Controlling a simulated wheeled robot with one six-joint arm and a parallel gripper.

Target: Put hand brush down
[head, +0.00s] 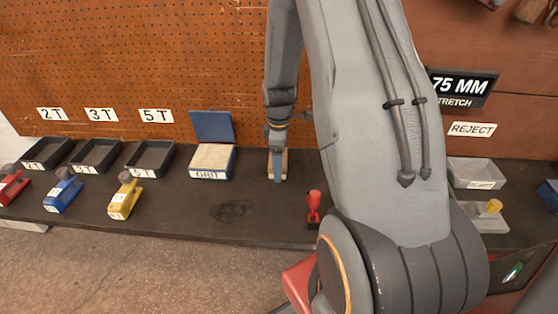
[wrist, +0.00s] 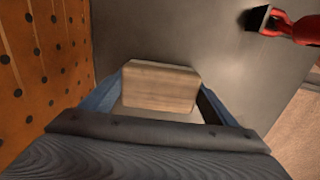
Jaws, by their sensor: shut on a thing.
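The hand brush shows as a pale wooden block (wrist: 160,88) between my gripper's two blue fingers in the wrist view. My gripper (head: 277,168) is shut on it, low over the dark bench (head: 180,212), to the right of the GRIT box. A narrow pale part of the brush (head: 285,163) shows beside the fingers in the head view. Its bristles are hidden, and I cannot tell whether it touches the bench.
The GRIT box (head: 211,162) with its blue lid raised stands left of my gripper. A red-handled tool (head: 313,207) stands to the right, near the front edge. A dark scribble-like patch (head: 231,210) lies on the bench. Black trays (head: 150,158) are farther left; the pegboard (head: 150,60) rises behind.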

